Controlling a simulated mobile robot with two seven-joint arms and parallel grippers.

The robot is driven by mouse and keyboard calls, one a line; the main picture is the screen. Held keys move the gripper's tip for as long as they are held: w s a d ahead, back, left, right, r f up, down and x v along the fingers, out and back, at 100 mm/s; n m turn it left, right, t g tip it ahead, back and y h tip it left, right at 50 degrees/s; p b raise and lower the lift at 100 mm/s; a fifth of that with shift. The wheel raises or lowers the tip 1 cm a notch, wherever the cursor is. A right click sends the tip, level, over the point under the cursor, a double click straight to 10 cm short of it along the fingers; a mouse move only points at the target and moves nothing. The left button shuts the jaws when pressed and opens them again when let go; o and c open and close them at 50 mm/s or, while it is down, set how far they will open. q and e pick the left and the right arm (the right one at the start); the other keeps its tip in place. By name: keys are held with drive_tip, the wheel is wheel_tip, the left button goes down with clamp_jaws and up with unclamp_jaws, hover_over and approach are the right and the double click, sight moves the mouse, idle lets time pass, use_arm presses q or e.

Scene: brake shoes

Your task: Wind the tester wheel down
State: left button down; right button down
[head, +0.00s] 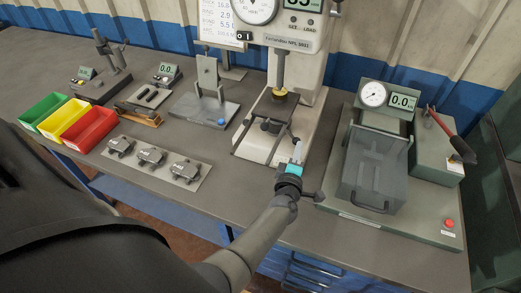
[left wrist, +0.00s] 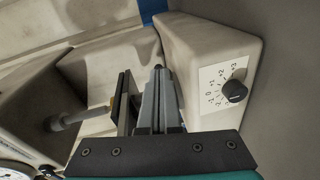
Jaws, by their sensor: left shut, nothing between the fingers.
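The tester (head: 312,70) is a tall off-white press stand at the top middle of the head view, with a round dial and a digital display cut by the top edge. Its dark spindle (head: 279,70) points down over a dark fixture (head: 268,124) on the pale base. I cannot clearly make out the tester wheel. A dark bar (head: 336,7) shows at the tester's upper right, mostly cut off. My left gripper (head: 297,150) is shut and empty, in front of the tester base at its right. In the left wrist view the closed fingers (left wrist: 158,85) point toward pale tester parts.
A black knob (left wrist: 234,91) with a numbered scale sits on a pale housing. Right of the gripper stands a grey machine with a clear guard (head: 374,165), gauge and red-handled lever (head: 450,137).

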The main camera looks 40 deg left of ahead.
idle(0.3)
use_arm(q)
drive_tip(key=p+v, duration=0.5)
drive_tip(key=v, duration=1)
drive_tip(key=shift+p, duration=0.35)
idle(0.5)
